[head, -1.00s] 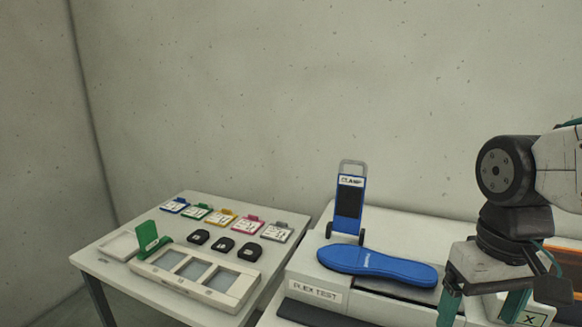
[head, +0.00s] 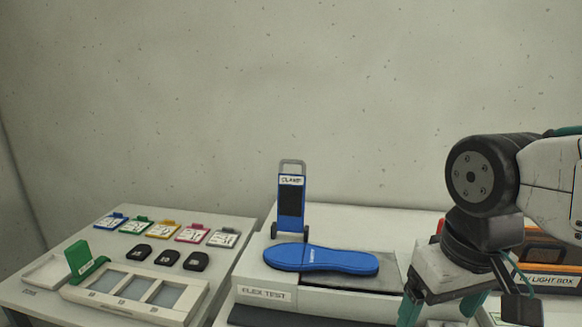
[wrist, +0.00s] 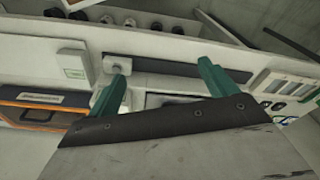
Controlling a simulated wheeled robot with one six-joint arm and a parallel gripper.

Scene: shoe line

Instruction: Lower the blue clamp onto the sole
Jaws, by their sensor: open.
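The blue clamp (head: 291,207) stands upright, raised on its hinge at the back of the flex test machine (head: 262,294), with a grey loop handle on top. The blue sole (head: 320,259) lies flat on the machine in front of the clamp, apart from its raised plate. My gripper (head: 438,312) is to the right of the sole, pointing down, open and empty. Its two green fingers also show spread apart in the wrist view (wrist: 165,88). Neither clamp nor sole can be made out in the wrist view.
A side table at left holds several coloured cards (head: 165,229), black pads (head: 167,257), a green piece (head: 86,259) and a tray with windows (head: 135,292). An orange light box (head: 545,264) stands at right behind my arm. The space above the sole is clear.

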